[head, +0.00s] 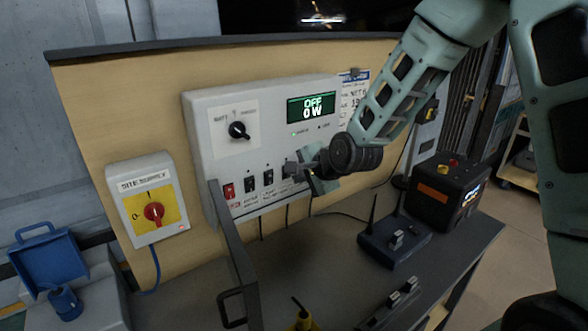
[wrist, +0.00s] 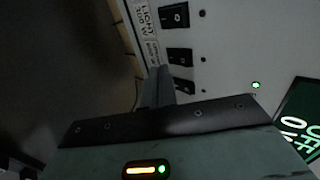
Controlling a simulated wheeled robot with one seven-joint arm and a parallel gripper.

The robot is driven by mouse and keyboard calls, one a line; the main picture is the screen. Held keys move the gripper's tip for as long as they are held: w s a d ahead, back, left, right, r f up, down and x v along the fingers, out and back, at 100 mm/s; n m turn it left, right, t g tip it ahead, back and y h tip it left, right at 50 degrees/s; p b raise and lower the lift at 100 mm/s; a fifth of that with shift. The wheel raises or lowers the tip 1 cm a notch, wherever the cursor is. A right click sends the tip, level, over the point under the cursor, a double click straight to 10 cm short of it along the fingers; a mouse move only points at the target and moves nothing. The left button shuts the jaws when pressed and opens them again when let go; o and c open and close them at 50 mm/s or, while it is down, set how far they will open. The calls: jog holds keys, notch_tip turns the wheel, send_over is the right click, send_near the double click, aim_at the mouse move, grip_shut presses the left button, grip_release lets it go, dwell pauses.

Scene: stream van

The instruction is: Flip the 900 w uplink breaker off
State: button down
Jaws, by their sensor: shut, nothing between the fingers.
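The white power panel (head: 215,155) stands upright on the tan backboard, with a row of rocker breakers along its lower part. A red rocker (head: 229,190) is at the left end, with black rockers (head: 249,184) to its right. My gripper (head: 290,169) is shut and empty at the right part of this row, close to the panel face; contact cannot be told. In the wrist view, black rockers (wrist: 179,55) show beside the fingertips (wrist: 165,86), which partly cover one. The labels are too small or cut off to tell surely which is the uplink breaker.
The panel display (head: 312,107) reads OFF and 0 W. A black rotary knob (head: 239,130) is at upper left. A grey bar handle (head: 235,250) rises in front of the panel's left side. A site supply box (head: 140,183) is at left, a router (head: 385,240) at right.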

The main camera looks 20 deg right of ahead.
jog(key=shift+w+a+r+p, duration=0.15)
jog(key=shift+w+a+p, duration=0.05)
jog(key=shift+w, duration=0.5)
jog(key=shift+w+a+r+p, duration=0.15)
jog(key=shift+w+a+p, duration=0.05)
jog(key=shift+w, duration=0.45)
jog(key=shift+w+a+r, duration=0.1)
jog(key=shift+w, duration=0.15)
jog(key=shift+r, duration=0.15)
jog(key=shift+r+p, duration=0.45)
jog(key=shift+r, duration=0.25)
